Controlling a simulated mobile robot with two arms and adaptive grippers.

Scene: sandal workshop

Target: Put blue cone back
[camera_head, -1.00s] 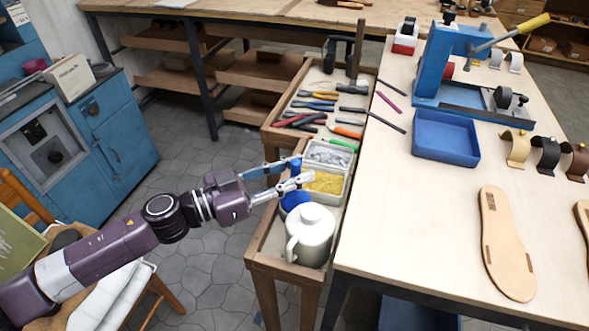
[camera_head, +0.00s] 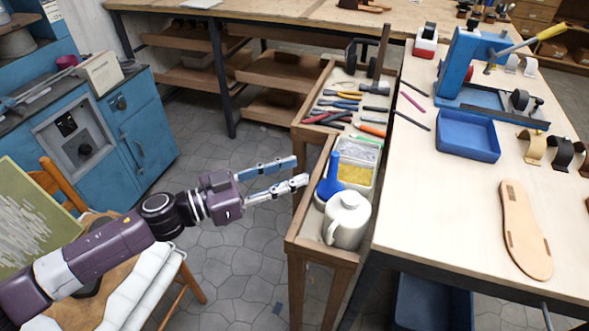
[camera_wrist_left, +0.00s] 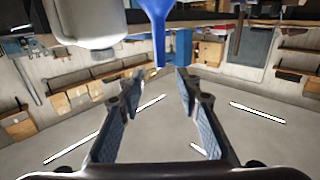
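The blue cone (camera_head: 331,183) stands upright, narrow end up, in the wooden tray at the table's left side, between the white jug (camera_head: 347,222) and the bins. In the left wrist view, which shows the scene upside down, the blue cone (camera_wrist_left: 158,25) is just beyond the fingertips and apart from them. My left gripper (camera_head: 303,172) is open and empty, just left of the tray. Its two spread fingers (camera_wrist_left: 153,85) also show in the wrist view. My right gripper is not in view.
The wooden tray (camera_head: 309,246) also holds bins with grey and yellow contents (camera_head: 358,163). Hand tools (camera_head: 345,105) lie in the compartment behind. A light worktable (camera_head: 440,210) stands to the right with a blue tray (camera_head: 467,138). Open floor lies left of the tray.

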